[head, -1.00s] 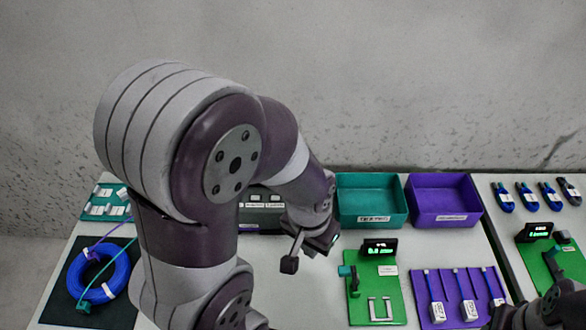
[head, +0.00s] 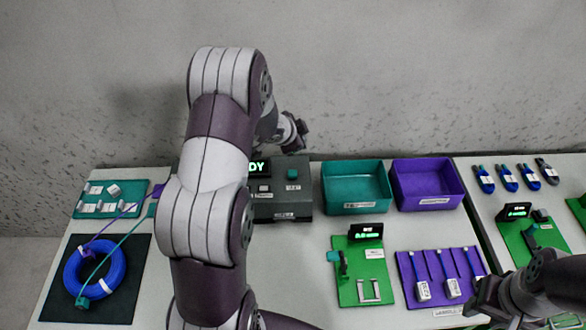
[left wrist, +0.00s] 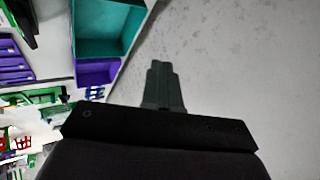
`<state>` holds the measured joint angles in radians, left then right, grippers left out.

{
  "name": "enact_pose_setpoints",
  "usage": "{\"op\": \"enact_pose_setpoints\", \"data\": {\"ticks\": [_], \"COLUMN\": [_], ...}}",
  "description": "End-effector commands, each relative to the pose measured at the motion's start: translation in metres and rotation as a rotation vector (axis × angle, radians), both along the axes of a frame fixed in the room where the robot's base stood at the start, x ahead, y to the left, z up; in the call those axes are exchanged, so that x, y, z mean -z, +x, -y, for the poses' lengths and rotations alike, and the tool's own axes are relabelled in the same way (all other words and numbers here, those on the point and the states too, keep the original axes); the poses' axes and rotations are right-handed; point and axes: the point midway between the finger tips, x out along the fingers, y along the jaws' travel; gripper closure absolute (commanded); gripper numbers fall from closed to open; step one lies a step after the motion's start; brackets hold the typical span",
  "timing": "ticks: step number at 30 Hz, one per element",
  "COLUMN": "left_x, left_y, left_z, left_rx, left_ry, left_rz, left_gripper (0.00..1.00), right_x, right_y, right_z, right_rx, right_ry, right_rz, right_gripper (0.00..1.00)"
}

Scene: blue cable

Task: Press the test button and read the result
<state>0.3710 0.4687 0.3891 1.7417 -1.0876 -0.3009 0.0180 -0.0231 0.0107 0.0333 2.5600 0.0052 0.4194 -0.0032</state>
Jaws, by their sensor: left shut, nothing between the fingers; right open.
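The tester (head: 290,205) is a dark grey box at the back of the table. My left arm hides its left part. Its display (head: 258,167) shows green letters ending in "DY"; the rest is hidden. A teal button-like piece (head: 292,174) sits on its top right, above a small label. My right gripper (head: 474,303) is open at lower right.
A teal bin (head: 355,208) and a purple bin (head: 428,205) stand right of the tester. A green fixture (head: 352,290) and a purple tray (head: 408,272) with several labelled pieces lie in front. A teal card tray (head: 80,208) is at back left.

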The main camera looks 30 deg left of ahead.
Motion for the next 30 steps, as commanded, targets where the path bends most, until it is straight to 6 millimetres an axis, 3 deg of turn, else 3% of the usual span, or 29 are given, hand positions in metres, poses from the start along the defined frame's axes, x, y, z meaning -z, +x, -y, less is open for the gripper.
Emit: {"op": "enact_pose_setpoints", "data": {"ticks": [1,3,8,20,30], "left_x": [0.009,0.025,0.045,0.049,0.081], "left_y": [0.009,0.014,0.01,0.009,0.009], "left_z": [-0.014,-0.024,-0.031,-0.031,-0.031], "left_rx": [0.089,0.224,0.38,0.397,0.396], "left_ry": [0.009,0.016,0.012,0.015,0.014], "left_rz": [0.025,0.055,0.076,0.077,0.077], "left_gripper": [1.0,1.0,1.0,1.0,1.0], "right_x": [-0.009,-0.013,-0.015,-0.012,0.022], "right_y": [0.0,0.0,0.0,0.0,0.0], "right_z": [0.0,0.0,0.0,0.0,0.0], "right_rx": [0.0,0.0,0.0,0.0,0.0], "right_ry": [0.0,0.0,0.0,0.0,0.0], "right_rz": [0.0,0.0,0.0,0.0,0.0], "right_gripper": [0.57,0.57,0.57,0.57,0.57]}}
